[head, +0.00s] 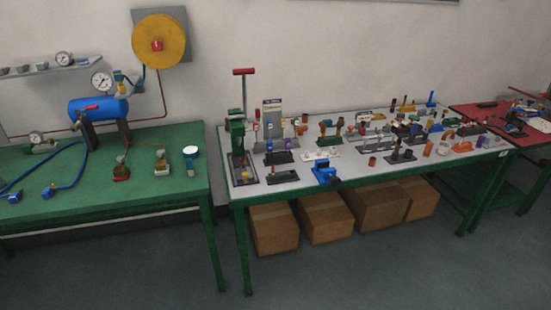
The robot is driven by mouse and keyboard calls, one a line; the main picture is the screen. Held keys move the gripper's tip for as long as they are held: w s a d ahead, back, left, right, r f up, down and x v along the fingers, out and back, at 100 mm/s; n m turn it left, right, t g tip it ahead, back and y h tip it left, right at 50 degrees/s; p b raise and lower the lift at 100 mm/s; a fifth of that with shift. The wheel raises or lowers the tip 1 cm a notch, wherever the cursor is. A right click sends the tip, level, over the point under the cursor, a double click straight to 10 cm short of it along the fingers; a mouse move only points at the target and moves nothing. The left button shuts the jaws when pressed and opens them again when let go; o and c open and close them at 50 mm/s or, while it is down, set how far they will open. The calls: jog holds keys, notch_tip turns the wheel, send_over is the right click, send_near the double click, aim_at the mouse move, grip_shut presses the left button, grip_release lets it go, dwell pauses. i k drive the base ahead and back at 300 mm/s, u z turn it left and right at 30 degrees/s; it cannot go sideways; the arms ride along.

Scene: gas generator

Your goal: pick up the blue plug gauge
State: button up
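I cannot pick out the blue plug gauge for certain at this size. Several blue things stand on the grey-topped middle table (350,176). A small blue upright piece (431,101) stands at its back right. Another small blue piece (480,141) is near its right front, among other small parts. A larger blue vise-like thing (324,173) sits at the front edge, left of the middle. My gripper is not in view.
A green press (237,140) with a red handle stands at the middle table's left end. Cardboard boxes (325,217) lie beneath. The green table (150,190) at left holds a blue tank (98,109). A red table (490,116) is at right. The front floor is clear.

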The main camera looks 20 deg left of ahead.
aim_at(270, 143)
jog(key=z, duration=0.5)
jog(key=k, duration=0.4)
jog(key=u, duration=2.35)
jog(key=i, duration=1.15)
